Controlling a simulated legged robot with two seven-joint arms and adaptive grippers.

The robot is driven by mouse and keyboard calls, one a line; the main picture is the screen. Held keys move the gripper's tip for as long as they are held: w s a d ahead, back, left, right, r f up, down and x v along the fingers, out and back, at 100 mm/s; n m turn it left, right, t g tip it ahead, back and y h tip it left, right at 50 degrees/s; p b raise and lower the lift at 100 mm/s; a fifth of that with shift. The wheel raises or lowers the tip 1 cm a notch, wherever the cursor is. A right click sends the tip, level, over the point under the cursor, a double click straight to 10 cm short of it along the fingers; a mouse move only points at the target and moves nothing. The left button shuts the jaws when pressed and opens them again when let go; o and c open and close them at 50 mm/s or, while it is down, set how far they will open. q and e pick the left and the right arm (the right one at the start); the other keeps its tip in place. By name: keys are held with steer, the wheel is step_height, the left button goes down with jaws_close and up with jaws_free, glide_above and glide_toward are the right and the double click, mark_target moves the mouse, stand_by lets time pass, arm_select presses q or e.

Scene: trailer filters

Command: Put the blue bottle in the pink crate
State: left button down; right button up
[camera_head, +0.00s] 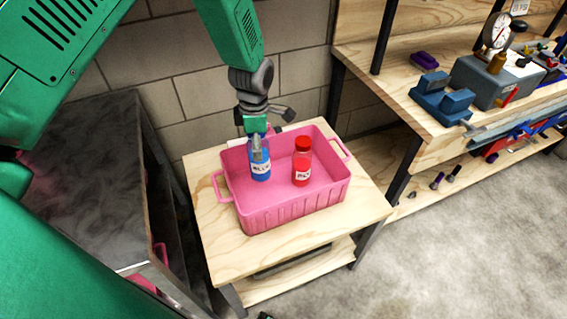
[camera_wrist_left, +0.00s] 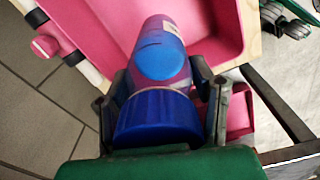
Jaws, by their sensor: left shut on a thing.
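The blue bottle (camera_head: 260,170) is upright inside the left part of the pink crate (camera_head: 300,207), with a white label on its side. My left gripper (camera_head: 259,147) comes down from above and is shut on the bottle near its cap. In the left wrist view the bottle's blue cap (camera_wrist_left: 157,115) sits between the two fingers, and the pink crate (camera_wrist_left: 110,25) shows beyond it. I cannot tell whether the bottle's base touches the crate floor. My right gripper is not in view.
A red bottle (camera_head: 302,162) stands in the crate, right of the blue one. The crate rests on a small wooden table (camera_head: 217,245). A workbench (camera_head: 420,135) with tools is at the right, and a dark cabinet (camera_head: 80,150) is at the left.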

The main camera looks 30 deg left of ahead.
mark_target(261, 169)
arm_select(q)
steer(key=shift+n, duration=0.8)
steer(key=f, duration=0.6)
steer(key=shift+w+f+b, duration=0.2)
steer(key=shift+w+b, duration=0.1)
steer(key=shift+d+f, duration=0.1)
steer(key=shift+f, duration=0.45)
steer(key=f, duration=0.3)
steer(key=shift+a+f, duration=0.15)
steer(key=shift+a, duration=0.1)
steer(key=shift+a+f, duration=0.1)
steer(key=c, duration=0.7)
jaws_free()
steer(key=shift+d, duration=0.2)
steer(key=shift+r, duration=0.2)
